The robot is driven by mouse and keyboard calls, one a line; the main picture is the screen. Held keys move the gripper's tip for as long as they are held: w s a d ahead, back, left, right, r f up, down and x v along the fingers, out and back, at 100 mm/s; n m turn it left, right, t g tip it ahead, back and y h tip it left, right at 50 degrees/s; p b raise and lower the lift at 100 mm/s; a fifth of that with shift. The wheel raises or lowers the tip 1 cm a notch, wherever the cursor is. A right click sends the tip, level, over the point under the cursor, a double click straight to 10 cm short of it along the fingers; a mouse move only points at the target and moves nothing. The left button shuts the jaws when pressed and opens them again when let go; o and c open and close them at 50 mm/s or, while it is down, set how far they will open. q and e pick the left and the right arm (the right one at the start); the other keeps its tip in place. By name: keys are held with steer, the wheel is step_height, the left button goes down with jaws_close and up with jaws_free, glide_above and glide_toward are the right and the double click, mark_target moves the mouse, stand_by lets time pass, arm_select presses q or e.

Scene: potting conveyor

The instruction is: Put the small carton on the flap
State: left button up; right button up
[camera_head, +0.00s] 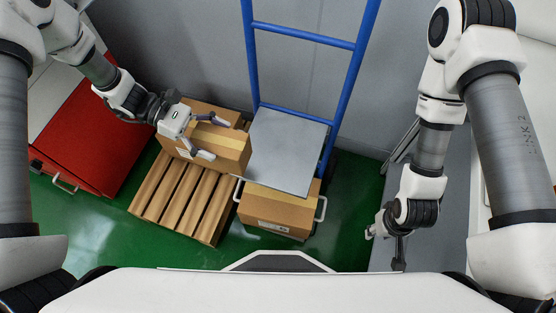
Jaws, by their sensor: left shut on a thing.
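The small carton (232,150), brown with a paler tape strip, is in the head view over the pallet's far end, beside the flap's left edge. My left gripper (211,136) is shut on it from above, its fingers along the top. Whether the carton is lifted clear of what is below cannot be told. The flap (284,158) is a bare grey plate at the foot of a blue hand truck (304,34). My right gripper (384,248) is apart at the right, fingers spread and empty.
A wooden pallet (178,198) lies left of the flap. A larger carton (275,209) sits under the flap's near edge, between pale handles. More brown cardboard (207,109) shows behind the held carton. A red cabinet (93,128) stands at left. Green floor is clear in front.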

arm_select(q)
steer(key=shift+f, duration=0.5)
steer(key=w+d+f, duration=0.1)
steer(key=d, duration=0.4)
steer(key=w+d+f, duration=0.1)
steer(key=w+d, duration=0.1)
steer(key=d, duration=0.3)
steer(key=w+d+f, duration=0.2)
steer(key=d, duration=0.2)
steer(key=shift+w+d, duration=0.2)
steer(key=shift+d, duration=0.2)
steer(key=shift+a+f, duration=0.1)
steer(key=shift+f, duration=0.25)
steer(key=o, duration=1.3)
steer(key=shift+f, duration=0.15)
